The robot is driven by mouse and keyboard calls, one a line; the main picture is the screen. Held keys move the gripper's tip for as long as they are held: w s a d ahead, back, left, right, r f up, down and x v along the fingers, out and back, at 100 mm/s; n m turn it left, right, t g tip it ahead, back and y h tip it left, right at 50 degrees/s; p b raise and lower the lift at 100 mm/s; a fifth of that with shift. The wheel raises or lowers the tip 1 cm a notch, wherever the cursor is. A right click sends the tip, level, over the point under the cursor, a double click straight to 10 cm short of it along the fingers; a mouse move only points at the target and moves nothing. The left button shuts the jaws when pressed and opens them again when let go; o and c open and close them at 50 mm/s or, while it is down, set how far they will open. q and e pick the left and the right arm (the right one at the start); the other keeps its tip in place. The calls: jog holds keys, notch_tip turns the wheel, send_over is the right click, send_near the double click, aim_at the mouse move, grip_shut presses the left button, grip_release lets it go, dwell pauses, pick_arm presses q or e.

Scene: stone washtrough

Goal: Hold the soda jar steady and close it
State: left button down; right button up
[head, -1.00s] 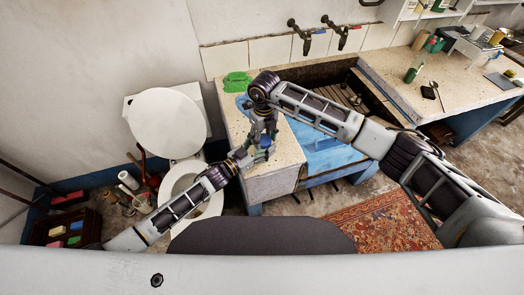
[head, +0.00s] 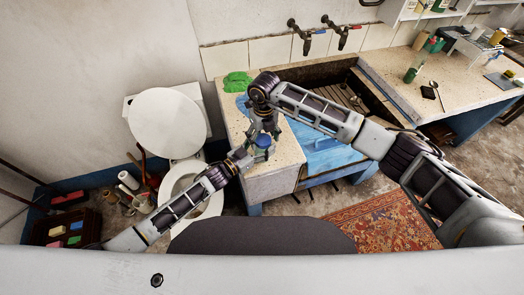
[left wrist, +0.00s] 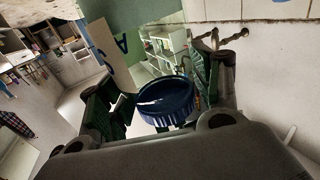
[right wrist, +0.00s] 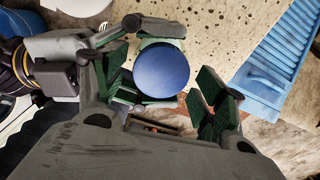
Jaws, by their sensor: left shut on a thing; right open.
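The soda jar (right wrist: 174,44) is pale and mostly hidden under its round blue lid (right wrist: 167,73). In the head view the lid (head: 263,141) shows as a small blue disc at the washtrough's front left corner. In the left wrist view the lid (left wrist: 165,101) has a ribbed side and sits on top between the fingers. My left gripper (head: 254,151) is shut on the jar from the left. My right gripper (head: 266,129) is open above the lid. In the right wrist view its fingers stand on either side of the lid, with a clear gap on the right.
The stone ledge (head: 283,158) lies beside the jar, with a green cloth (head: 237,82) further back. A blue washboard (right wrist: 283,52) leans in the trough. A toilet (head: 170,120) stands left. The right counter (head: 450,75) holds several small items.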

jog(key=shift+r, duration=0.2)
jog(key=shift+r, duration=2.15)
jog(key=shift+r, duration=0.1)
jog(key=shift+c, duration=0.2)
jog(key=shift+r+n, duration=1.5)
jog(key=shift+r, duration=0.1)
jog(key=shift+f, duration=0.1)
jog(key=shift+f, duration=3.9)
